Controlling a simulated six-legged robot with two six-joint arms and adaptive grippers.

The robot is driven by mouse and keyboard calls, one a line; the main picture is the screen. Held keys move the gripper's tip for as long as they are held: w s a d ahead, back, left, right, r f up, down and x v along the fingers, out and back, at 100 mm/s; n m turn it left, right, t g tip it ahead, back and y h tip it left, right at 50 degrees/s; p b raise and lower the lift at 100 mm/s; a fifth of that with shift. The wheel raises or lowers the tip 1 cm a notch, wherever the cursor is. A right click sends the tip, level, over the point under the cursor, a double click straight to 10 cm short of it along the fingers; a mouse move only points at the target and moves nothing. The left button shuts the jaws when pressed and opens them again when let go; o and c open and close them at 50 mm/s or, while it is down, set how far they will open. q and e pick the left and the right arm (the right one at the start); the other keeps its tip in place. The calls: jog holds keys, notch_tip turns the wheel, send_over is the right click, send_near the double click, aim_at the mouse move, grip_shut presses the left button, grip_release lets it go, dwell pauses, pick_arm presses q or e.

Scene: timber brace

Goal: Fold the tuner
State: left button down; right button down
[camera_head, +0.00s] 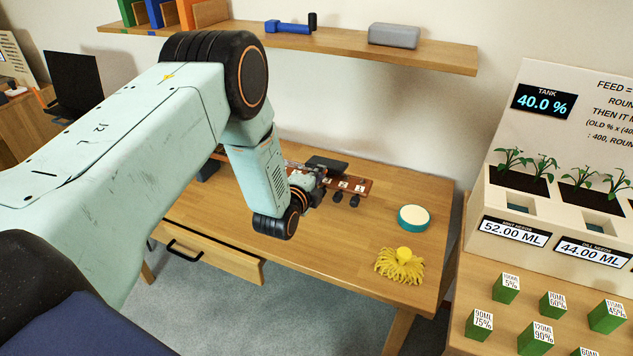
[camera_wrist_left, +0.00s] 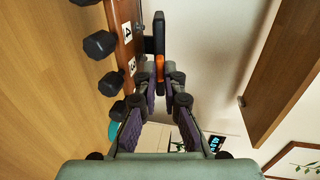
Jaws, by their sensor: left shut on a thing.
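The tuner is a dark flat piece (camera_head: 327,165) standing at the wooden peg board (camera_head: 350,184) on the table. In the left wrist view the black tuner (camera_wrist_left: 159,36) has an orange part near its lower end. My left gripper (camera_head: 312,183) is at the tuner's left end in the head view. In the wrist view its purple-padded fingers (camera_wrist_left: 162,82) are shut on the tuner's lower end. The exact contact is partly hidden by the fingertips. My right gripper is not in view.
Dark pegs (camera_wrist_left: 100,45) line the numbered board, close beside the fingers. A round teal-rimmed pad (camera_head: 413,217) and a yellow mop-like thing (camera_head: 401,265) lie on the table to the right. A wall shelf (camera_head: 340,42) is above. The front drawer (camera_head: 207,252) stands partly open.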

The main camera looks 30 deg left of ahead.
pick_arm(q)
jog(key=shift+f+t+b, duration=0.5)
jog(key=shift+t+b, duration=0.1)
jog(key=shift+b, duration=0.25)
jog(key=shift+r, duration=0.1)
jog(key=c, duration=1.5)
grip_release()
jog(key=shift+w+f, duration=0.1)
jog(key=shift+f, duration=0.1)
jog(key=shift+o, duration=0.2)
jog(key=shift+s+r, duration=0.1)
jog(key=shift+s, duration=0.1)
jog(key=s+d+r, duration=0.1)
jog(key=s, duration=1)
jog(key=shift+s+r, duration=0.2)
jog(key=shift+s, duration=0.2)
